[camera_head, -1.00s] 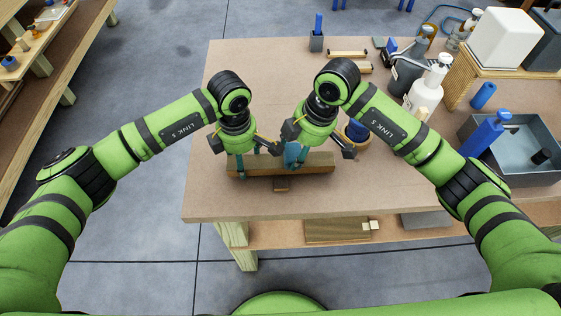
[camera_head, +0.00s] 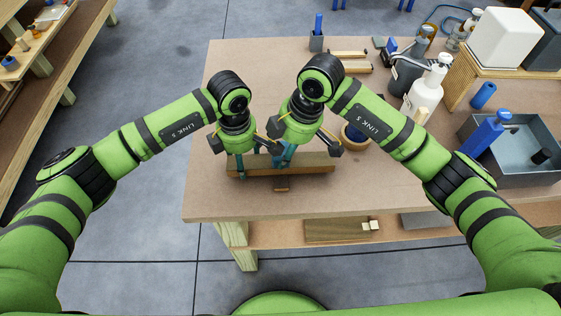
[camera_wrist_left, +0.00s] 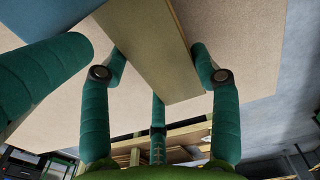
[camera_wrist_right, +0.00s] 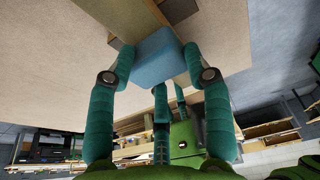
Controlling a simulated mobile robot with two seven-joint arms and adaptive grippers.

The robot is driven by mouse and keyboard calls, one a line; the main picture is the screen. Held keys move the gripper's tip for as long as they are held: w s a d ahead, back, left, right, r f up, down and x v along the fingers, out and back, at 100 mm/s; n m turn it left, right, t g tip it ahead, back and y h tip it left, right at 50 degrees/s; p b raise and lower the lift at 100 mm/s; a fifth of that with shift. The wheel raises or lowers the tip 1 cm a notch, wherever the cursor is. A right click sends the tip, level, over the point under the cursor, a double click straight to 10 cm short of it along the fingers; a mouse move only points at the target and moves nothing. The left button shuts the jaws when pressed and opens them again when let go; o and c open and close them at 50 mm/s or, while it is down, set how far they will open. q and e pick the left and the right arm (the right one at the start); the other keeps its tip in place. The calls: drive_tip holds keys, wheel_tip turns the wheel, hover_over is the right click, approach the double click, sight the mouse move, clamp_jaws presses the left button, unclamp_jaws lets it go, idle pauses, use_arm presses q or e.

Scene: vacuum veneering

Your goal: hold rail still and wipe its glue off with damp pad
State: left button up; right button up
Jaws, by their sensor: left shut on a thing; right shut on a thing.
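The wooden rail (camera_head: 312,163) lies across a small block (camera_head: 281,184) near the front of the bench. My left gripper (camera_head: 240,165) is shut on the rail near its left end; the left wrist view shows the rail (camera_wrist_left: 150,50) between the fingers. My right gripper (camera_head: 282,160) is shut on the damp pad, a light blue block (camera_wrist_right: 158,60) seen between the fingers in the right wrist view. The pad is at the rail's middle, close to my left gripper. In the head view my right gripper mostly hides it. Any glue is too small to tell.
A round blue-and-wood container (camera_head: 354,136) stands just right of the rail. A white pump bottle (camera_head: 425,95), a dark bottle (camera_head: 402,75) and a grey tray (camera_head: 535,170) fill the right side. The bench's left part (camera_head: 205,190) is clear.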

use_arm(q)
drive_tip(key=shift+f, duration=0.15)
use_arm(e)
wheel_tip(320, 180, up, 5)
drive_tip(key=shift+w+a+r, duration=0.1)
use_arm(q)
drive_tip(key=shift+s+f, duration=0.1)
drive_tip(key=shift+s, duration=0.05)
use_arm(e)
drive_tip(key=shift+a+r, duration=0.15)
drive_tip(key=shift+r, duration=0.1)
drive_tip(key=shift+c, duration=0.9)
use_arm(q)
drive_tip(key=o, duration=1.2)
drive_tip(key=shift+d, duration=0.1)
drive_tip(key=shift+o, duration=0.2)
drive_tip(key=r, duration=0.7)
drive_tip(key=shift+w+r, duration=0.25)
use_arm(e)
drive_tip(key=shift+f, duration=0.2)
use_arm(q)
drive_tip(key=shift+r, duration=0.6)
use_arm(e)
drive_tip(key=shift+d, duration=0.25)
use_arm(q)
drive_tip(key=shift+w+r, duration=0.1)
drive_tip(key=shift+r, duration=0.1)
use_arm(e)
drive_tip(key=shift+f, duration=0.2)
